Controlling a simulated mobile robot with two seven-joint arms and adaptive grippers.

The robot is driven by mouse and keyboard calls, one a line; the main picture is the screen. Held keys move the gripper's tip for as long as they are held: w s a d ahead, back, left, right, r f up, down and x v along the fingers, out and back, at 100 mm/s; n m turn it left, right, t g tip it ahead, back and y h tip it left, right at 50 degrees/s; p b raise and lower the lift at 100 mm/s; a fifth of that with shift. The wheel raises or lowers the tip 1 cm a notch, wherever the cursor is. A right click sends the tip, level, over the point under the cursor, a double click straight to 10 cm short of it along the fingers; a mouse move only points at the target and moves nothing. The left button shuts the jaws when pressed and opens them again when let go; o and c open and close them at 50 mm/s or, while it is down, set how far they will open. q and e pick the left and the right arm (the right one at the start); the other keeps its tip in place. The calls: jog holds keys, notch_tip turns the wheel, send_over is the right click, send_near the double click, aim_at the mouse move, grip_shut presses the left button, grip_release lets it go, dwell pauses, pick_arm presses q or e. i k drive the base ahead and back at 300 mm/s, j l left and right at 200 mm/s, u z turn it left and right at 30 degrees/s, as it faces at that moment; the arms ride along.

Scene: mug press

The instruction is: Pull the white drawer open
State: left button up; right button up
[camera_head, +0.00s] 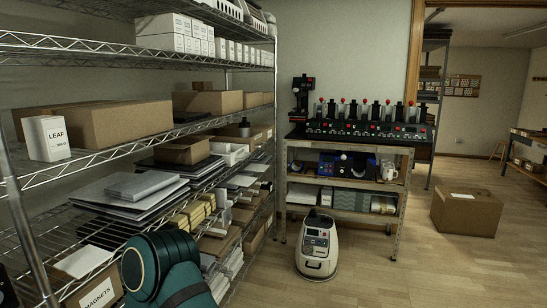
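I cannot make out a white drawer for certain. A white unit (316,245) with a dark control panel stands on the floor in front of the workbench. A small dark handle or slot shows low on its front; whether that front is a drawer I cannot tell. No gap shows there. Neither of my grippers is in view. A teal and black arm link of mine covers the bottom left of the head view, in front of the wire shelving.
Wire shelving (75,156) full of boxes and papers lines the left side. A workbench (349,147) carries a row of black presses (366,129). A closed cardboard box (466,212) sits on the floor at right.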

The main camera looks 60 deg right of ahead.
aim_at(238, 152)
jog(key=z, duration=1.85)
jog(key=i+l, duration=0.2)
jog(key=i, duration=0.25)
jog(key=i+l, duration=0.2)
jog(key=i, duration=0.25)
jog(key=i+l, duration=0.25)
jog(key=i, duration=0.15)
jog(key=i+l, duration=0.2)
jog(key=i, duration=0.25)
jog(key=i+l, duration=0.2)
jog(key=i, duration=0.25)
